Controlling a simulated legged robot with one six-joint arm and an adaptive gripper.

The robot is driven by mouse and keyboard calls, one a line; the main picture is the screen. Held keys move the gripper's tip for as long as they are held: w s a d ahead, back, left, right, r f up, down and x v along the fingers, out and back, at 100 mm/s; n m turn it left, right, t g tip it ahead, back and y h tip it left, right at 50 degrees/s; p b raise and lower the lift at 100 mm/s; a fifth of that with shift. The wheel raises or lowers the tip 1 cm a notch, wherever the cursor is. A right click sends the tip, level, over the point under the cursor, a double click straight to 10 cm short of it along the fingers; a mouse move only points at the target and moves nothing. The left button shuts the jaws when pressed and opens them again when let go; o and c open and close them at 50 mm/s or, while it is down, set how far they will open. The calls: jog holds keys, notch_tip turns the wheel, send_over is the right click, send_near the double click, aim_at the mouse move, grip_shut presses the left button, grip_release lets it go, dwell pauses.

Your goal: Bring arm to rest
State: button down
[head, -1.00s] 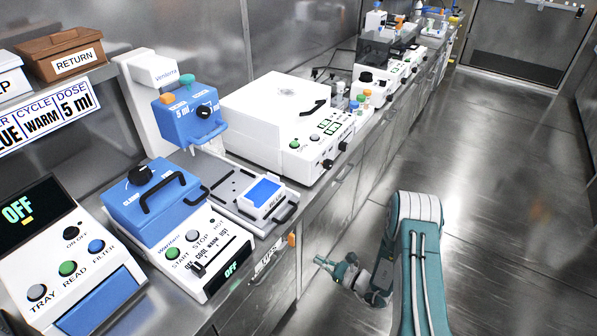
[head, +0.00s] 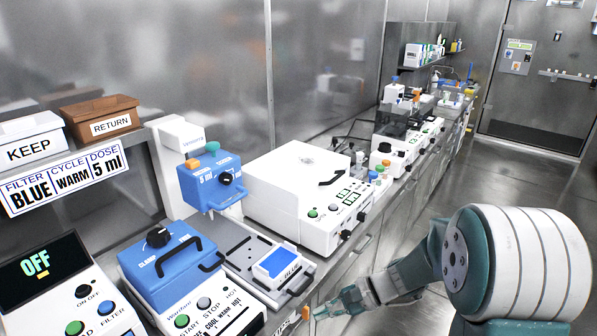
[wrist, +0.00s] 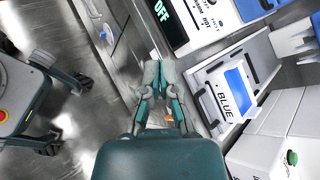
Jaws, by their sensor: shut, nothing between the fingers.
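My gripper (head: 326,308) is low in the head view, in front of the bench edge, at the end of my teal and white arm. In the wrist view my gripper (wrist: 159,66) has its fingers together and empty, over the floor and bench front beside the machines. It appears to touch nothing, though the gap to the bench front is hard to judge.
The bench (head: 350,262) carries a blue-topped machine (head: 165,258), a tray fixture with a blue plate (head: 277,262) and a white box machine (head: 290,195). KEEP (head: 30,140) and RETURN (head: 100,117) bins sit at left. The floor (head: 480,170) at right is open.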

jog(key=s+d+r+n+t+h, duration=0.3)
jog(key=s+d+r+n+h, duration=0.2)
jog(key=s+r+h, duration=0.1)
jog(key=s+d+r+n+t+h, duration=0.3)
jog(key=s+d+r+n+h, duration=0.2)
jog(key=s+r, duration=0.4)
jog(key=shift+s+d+t+h, duration=0.15)
jog(key=shift+s+t+h, duration=0.15)
jog(key=shift+s+h, duration=0.45)
